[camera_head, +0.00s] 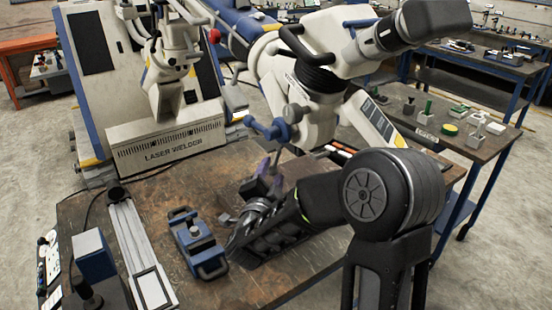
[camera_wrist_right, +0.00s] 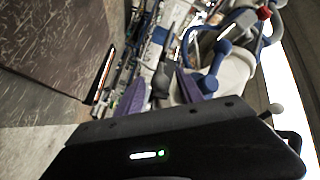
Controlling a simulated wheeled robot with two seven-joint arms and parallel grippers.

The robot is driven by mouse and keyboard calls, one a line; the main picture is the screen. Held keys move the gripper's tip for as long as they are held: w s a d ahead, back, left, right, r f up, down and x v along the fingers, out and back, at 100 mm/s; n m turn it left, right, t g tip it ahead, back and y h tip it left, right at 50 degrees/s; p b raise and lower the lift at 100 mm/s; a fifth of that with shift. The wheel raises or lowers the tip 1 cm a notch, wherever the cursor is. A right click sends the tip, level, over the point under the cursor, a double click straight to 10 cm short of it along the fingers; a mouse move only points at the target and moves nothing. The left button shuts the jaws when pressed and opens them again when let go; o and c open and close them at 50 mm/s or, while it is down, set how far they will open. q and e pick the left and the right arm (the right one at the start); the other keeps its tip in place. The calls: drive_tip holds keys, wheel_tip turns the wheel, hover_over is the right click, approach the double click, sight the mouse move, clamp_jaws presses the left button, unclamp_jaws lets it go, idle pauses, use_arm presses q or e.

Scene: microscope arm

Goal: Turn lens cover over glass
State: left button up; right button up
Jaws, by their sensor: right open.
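The microscope (camera_head: 315,75), cream with dark eyepieces, stands over the brown workbench (camera_head: 165,190). A blue knobbed fitting (camera_head: 277,130) hangs below its head; it also shows in the right wrist view (camera_wrist_right: 214,68). I cannot clearly tell which part is the lens cover or see the glass. My right gripper (camera_head: 268,173) has purple fingertips and is below the blue fitting. In the right wrist view its fingers (camera_wrist_right: 160,92) are apart, with the fitting beyond and right of them. Nothing shows held between them. My left gripper is not in view.
A blue vise-like fixture (camera_head: 196,240) sits on the bench left of my right forearm. A metal rail (camera_head: 135,245) and a blue box (camera_head: 93,255) are further left. The laser welder (camera_head: 165,135) stands behind. A side table (camera_head: 470,125) holds small parts.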

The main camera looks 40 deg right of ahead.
sight(275, 160)
drive_tip(key=p+x, duration=0.1)
drive_tip(key=x, duration=0.4)
drive_tip(key=shift+d+r+p, duration=0.1)
drive_tip(key=shift+p, duration=0.2)
drive_tip(key=shift+x, duration=0.8)
drive_tip(key=shift+c, duration=0.5)
clamp_jaws()
